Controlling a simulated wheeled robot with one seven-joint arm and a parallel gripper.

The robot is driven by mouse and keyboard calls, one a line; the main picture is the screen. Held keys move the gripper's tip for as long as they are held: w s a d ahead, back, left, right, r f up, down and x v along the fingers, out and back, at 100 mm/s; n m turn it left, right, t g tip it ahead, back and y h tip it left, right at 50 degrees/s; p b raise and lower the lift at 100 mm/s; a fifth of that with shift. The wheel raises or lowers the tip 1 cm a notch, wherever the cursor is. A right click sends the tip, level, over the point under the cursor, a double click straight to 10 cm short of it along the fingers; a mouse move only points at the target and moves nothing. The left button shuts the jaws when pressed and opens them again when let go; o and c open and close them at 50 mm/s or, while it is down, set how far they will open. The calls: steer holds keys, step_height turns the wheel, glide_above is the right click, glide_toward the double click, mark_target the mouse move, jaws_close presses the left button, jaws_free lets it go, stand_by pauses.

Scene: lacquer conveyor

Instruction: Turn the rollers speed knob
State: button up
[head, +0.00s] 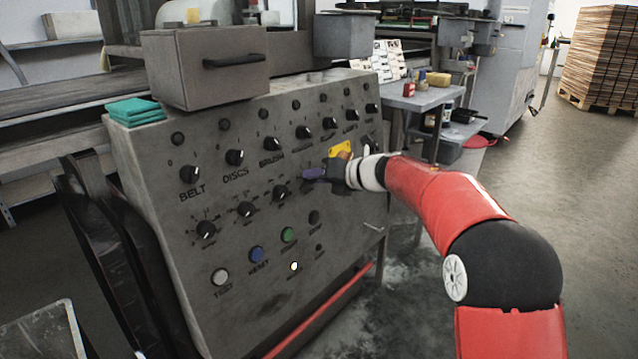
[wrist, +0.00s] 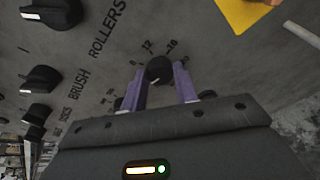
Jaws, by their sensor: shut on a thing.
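The rollers speed knob (wrist: 159,70) is a small round black knob on the grey control panel (head: 160,150), with a printed number scale around it. In the wrist view the purple fingers of my gripper (wrist: 161,82) are closed on both its sides. The word ROLLERS is printed on the panel near it, beside an upper-row selector knob (wrist: 52,14). In the head view my gripper (head: 310,174) is against the lower knob row, to the right of another scaled knob (head: 281,192). There the gripper hides the rollers knob.
A yellow plate (head: 341,149) is on the panel just above my gripper. Several black knobs surround it, with coloured buttons such as a green one (head: 288,234) below. A grey box (head: 205,65) and teal cloths (head: 135,112) lie on top. Floor is open at right.

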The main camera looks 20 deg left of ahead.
steer(key=shift+s+f+n+t+h+b, duration=0.15)
steer(key=shift+n+t+b, duration=0.15)
steer(key=shift+n+b, duration=0.9)
steer(key=shift+n+t+h+b, duration=0.1)
steer(key=shift+n+t+b, duration=0.2)
steer(key=shift+n+b, duration=0.9)
steer(key=shift+s+f+n+t+h+b, duration=0.15)
steer(key=shift+n+t+b, duration=0.15)
steer(key=shift+n+b, duration=0.85)
steer(key=shift+r+n, duration=0.1)
steer(key=shift+n, duration=0.35)
steer(key=o, duration=1)
steer(key=shift+c, duration=0.2)
steer(key=shift+r, duration=0.1)
steer(key=v, duration=0.7)
steer(key=shift+d, duration=0.3)
steer(key=shift+s+r, duration=0.1)
steer(key=shift+s, duration=0.05)
